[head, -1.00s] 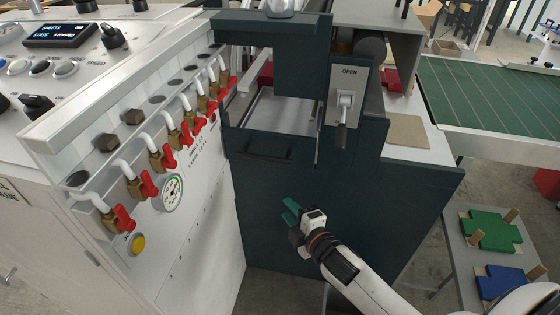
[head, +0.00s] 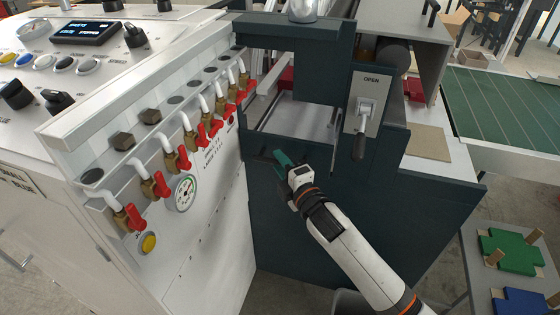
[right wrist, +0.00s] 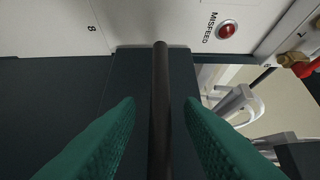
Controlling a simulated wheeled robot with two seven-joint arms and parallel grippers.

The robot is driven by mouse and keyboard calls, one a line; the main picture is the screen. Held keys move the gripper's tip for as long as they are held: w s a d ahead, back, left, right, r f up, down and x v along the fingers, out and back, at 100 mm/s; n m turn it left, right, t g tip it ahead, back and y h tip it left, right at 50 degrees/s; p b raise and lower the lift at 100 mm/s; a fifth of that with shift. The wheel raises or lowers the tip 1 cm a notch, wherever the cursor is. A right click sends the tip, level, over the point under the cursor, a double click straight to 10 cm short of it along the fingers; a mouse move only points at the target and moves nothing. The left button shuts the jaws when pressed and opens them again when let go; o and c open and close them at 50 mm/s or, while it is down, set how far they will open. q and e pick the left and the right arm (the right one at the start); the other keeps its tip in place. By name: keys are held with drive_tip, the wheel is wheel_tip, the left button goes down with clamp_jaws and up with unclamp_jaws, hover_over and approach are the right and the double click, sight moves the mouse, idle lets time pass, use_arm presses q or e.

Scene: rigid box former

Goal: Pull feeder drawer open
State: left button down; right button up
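The feeder drawer (head: 325,160) is a dark front panel with a light tray behind it, set in the dark machine front. It looks flush with the front. Its dark bar handle (head: 264,157) is partly hidden behind my right gripper (head: 284,162). In the right wrist view the handle (right wrist: 160,75) runs lengthwise between the two green fingers of my right gripper (right wrist: 160,115). The fingers are open, one on each side of the bar, with a visible gap on both sides. My left gripper is not in view.
A lever on a plate marked OPEN (head: 365,115) stands right of the drawer opening. Red-handled valves (head: 188,160) and a gauge (head: 185,192) line the panel on the left. A side table (head: 475,262) with green and blue pieces stands at the lower right.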

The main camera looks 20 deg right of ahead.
drive_tip(key=shift+w+a, duration=0.1)
drive_tip(key=shift+w, duration=0.3)
drive_tip(key=shift+c, duration=0.3)
clamp_jaws()
